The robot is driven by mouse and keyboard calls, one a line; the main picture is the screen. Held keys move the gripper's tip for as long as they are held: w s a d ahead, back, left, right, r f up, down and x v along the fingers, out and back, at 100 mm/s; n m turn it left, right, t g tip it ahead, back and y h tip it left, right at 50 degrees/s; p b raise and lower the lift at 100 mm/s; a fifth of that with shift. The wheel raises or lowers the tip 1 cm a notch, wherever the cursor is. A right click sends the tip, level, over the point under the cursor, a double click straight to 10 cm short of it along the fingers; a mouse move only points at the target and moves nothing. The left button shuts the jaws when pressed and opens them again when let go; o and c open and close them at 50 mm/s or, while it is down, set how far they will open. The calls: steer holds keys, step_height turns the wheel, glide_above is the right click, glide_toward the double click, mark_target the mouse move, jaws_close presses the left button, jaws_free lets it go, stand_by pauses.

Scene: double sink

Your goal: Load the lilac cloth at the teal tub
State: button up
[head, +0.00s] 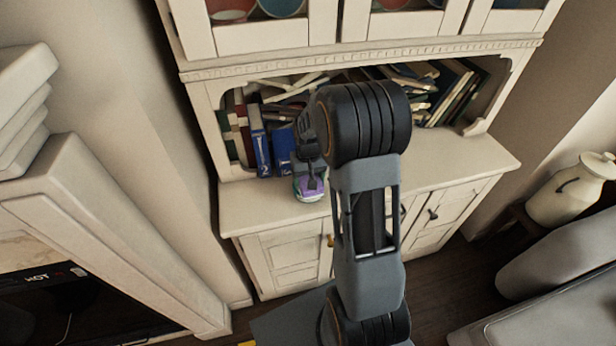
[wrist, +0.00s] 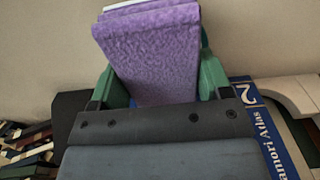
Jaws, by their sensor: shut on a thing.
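The lilac cloth (wrist: 150,50) is a thick, fuzzy folded piece that fills the middle of the wrist view. My gripper (wrist: 160,78) is shut on it, with one green finger on each side. In the head view the lilac cloth (head: 314,188) is a small patch at my gripper's tip, over the left part of the cabinet counter. A rounded greenish shape (head: 311,197) shows right under the cloth. I cannot tell whether it is the teal tub, nor whether the cloth touches it. No teal tub is clear in the wrist view.
A cream cabinet (head: 465,160) has a shelf of leaning books above its counter. Blue books (head: 260,150) stand close behind my gripper; one also shows in the wrist view (wrist: 268,135). My arm hides the counter's middle. A cream canister (head: 570,195) stands at right.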

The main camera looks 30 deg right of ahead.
steer(key=shift+r+p, duration=2.65)
steer(key=shift+r, duration=0.85)
